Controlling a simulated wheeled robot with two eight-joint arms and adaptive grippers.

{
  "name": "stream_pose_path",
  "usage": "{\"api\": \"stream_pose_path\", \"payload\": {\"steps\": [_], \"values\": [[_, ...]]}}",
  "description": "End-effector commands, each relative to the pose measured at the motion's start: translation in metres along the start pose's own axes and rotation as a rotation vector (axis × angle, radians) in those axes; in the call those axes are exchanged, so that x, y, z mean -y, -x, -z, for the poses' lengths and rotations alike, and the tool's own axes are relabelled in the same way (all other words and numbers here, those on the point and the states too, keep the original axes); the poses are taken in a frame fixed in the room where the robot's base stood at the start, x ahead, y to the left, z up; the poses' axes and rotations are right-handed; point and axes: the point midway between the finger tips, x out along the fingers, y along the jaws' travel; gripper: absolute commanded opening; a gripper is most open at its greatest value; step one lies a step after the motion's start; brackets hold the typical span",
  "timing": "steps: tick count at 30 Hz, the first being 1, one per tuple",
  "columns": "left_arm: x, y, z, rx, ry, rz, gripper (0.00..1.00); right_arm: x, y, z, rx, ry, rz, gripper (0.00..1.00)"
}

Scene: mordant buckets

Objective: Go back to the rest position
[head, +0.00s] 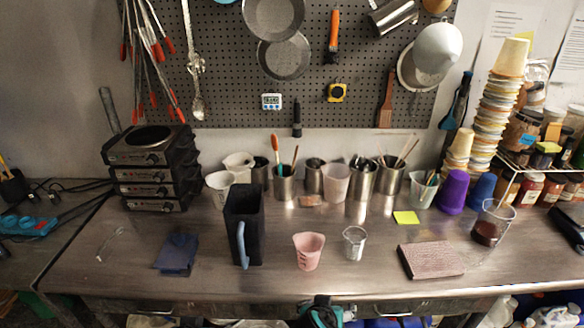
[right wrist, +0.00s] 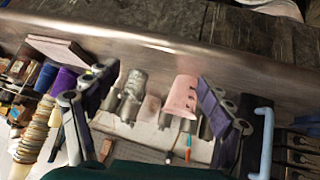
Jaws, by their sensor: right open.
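My right gripper (right wrist: 155,98) shows in the right wrist view with its two dark pads spread wide apart and nothing held between them. The pink cup (right wrist: 183,95) and a metal beaker (right wrist: 133,88) appear beyond the gap between the pads. In the head view the pink cup (head: 308,250) and the small metal beaker (head: 354,243) stand upright on the steel table (head: 330,280). A teal and black piece (head: 322,313) shows at the bottom edge; I cannot tell whether it is part of my arm. My left gripper is not in view.
A tall black pitcher (head: 243,225) with a blue handle stands left of the pink cup. A folded blue cloth (head: 177,254) lies farther left, a brown block (head: 430,260) to the right. Stacked hot plates (head: 150,175), metal pots and cup stacks (head: 497,100) line the back.

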Motion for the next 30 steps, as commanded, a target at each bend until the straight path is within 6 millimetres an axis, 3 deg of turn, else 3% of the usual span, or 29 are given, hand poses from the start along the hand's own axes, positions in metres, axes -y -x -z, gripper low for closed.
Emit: {"api": "stream_pose_path", "payload": {"steps": [1, 6, 12, 18, 30], "values": [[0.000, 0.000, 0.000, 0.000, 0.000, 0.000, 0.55, -0.019, 0.003, -0.003, 0.033, 0.002, 0.007, 0.81], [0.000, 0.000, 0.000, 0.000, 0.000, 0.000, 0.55, -0.069, 0.023, -0.016, 0.125, 0.042, 0.099, 0.81], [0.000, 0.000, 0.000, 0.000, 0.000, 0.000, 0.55, -0.099, 0.048, -0.028, 0.129, 0.062, 0.199, 0.81], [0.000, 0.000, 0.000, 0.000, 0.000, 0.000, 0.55, -0.107, 0.059, -0.031, 0.109, 0.072, 0.238, 0.81], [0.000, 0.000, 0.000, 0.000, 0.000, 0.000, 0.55, -0.107, 0.059, -0.031, 0.107, 0.075, 0.240, 0.81]]}}
